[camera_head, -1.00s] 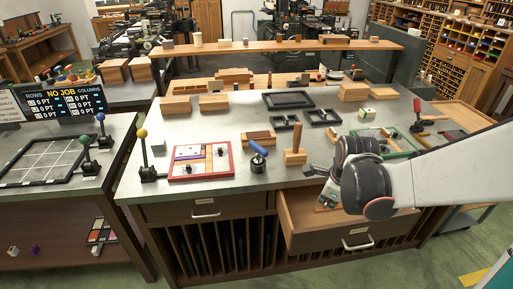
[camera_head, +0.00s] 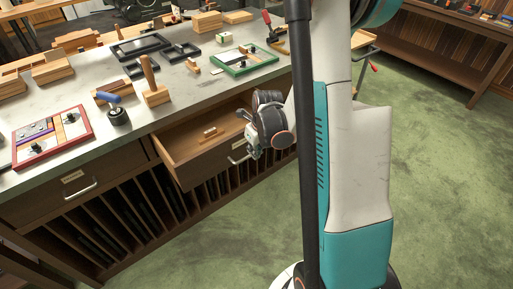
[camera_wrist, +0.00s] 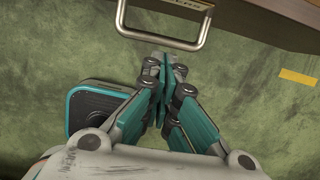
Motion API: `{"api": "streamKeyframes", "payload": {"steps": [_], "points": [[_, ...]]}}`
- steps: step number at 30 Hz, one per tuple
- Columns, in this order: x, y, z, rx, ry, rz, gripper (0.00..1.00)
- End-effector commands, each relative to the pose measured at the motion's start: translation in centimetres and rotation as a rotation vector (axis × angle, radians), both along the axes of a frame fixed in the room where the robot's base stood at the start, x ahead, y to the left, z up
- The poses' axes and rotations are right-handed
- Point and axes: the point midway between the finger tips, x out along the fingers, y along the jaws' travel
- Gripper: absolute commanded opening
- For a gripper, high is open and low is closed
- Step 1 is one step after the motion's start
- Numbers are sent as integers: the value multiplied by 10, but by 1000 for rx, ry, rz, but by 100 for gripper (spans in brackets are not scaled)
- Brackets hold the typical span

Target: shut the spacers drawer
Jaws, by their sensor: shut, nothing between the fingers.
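The wooden drawer (camera_head: 179,151) at the right of the bench is pulled out, with a small wooden piece (camera_head: 209,133) inside. Its front has a metal handle (camera_head: 238,157), which also shows at the top of the wrist view (camera_wrist: 165,42). My gripper (camera_head: 251,142) is at the outer side of the drawer front, close to the handle. In the wrist view my gripper (camera_wrist: 166,72) is shut and empty, its tips just below the handle in the picture. I cannot tell whether they touch it.
A second drawer (camera_head: 68,196) to the left is shut. The bench top (camera_head: 165,105) holds a red-framed tray (camera_head: 50,137), a blue-handled roller (camera_head: 117,114) and a green frame (camera_head: 244,60). Slotted racks lie below the drawers. The green floor (camera_head: 440,190) to the right is clear.

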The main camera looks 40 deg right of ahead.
Motion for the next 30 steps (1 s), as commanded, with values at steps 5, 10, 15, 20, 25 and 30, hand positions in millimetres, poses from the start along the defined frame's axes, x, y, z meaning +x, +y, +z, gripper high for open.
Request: {"api": "streamKeyframes", "payload": {"steps": [5,10,15,20,25,30], "points": [[11,0,-33,0,-1,2,0],[35,2,-30,-1,0,3,0],[45,1,-28,-1,0,2,0],[47,2,-27,-1,0,2,0],[47,2,-27,-1,0,2,0],[51,-3,-27,-1,0,1,0]]}}
